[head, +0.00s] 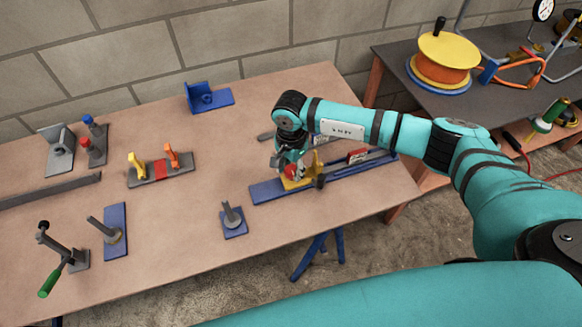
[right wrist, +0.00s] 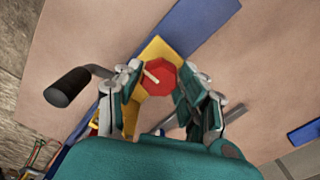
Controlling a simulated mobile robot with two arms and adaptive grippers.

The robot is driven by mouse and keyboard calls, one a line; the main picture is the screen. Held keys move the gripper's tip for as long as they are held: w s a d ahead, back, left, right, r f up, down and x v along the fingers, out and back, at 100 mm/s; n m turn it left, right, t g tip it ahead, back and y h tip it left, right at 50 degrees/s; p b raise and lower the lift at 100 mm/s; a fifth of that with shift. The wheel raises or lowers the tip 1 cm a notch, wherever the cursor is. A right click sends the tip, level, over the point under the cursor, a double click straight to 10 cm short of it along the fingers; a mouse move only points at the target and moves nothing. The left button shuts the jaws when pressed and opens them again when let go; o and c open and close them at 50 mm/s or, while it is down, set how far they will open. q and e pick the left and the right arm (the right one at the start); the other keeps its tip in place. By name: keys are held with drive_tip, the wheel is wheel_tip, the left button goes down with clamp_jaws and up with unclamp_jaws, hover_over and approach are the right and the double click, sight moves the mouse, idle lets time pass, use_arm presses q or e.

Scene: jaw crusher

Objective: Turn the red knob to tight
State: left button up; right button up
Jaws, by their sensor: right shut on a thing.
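The red knob (right wrist: 160,76) is an octagonal disc with a pale pointer line across its face, seen between the fingers in the right wrist view. It shows partly as a small red spot in the head view (head: 291,172). It sits on a yellow block (right wrist: 157,50), mounted on a blue rail (head: 268,190). My right gripper (right wrist: 157,80) is shut on the knob, one finger on each side. The tight mark cannot be made out. My left gripper is not in view.
A black handle (right wrist: 68,88) sticks out beside the yellow block. A red-and-white label block (head: 357,156) stands farther along the rail. A blue plate with a grey post (head: 233,220) and an orange-and-yellow clamp piece (head: 160,168) lie to the left. Bare table surface lies between them.

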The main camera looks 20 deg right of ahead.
sight(291, 169)
drive_tip(key=m+b, duration=0.2)
drive_tip(key=m, duration=0.2)
drive_tip(key=shift+w+f+b, duration=0.1)
drive_tip(key=shift+f+b, duration=0.05)
drive_tip(key=shift+b, duration=0.2)
drive_tip(key=m+b, duration=0.2)
drive_tip(key=m, duration=0.2)
drive_tip(key=m+b, duration=0.2)
drive_tip(key=m, duration=0.3)
drive_tip(key=m+b, duration=0.1)
drive_tip(key=m, duration=0.3)
drive_tip(key=shift+d+m+b, duration=0.1)
drive_tip(key=shift+m+b, duration=0.2)
drive_tip(key=shift+b, duration=0.1)
drive_tip(key=shift+r, duration=0.2)
drive_tip(key=o, duration=1.2)
wheel_tip(291, 169, up, 12)
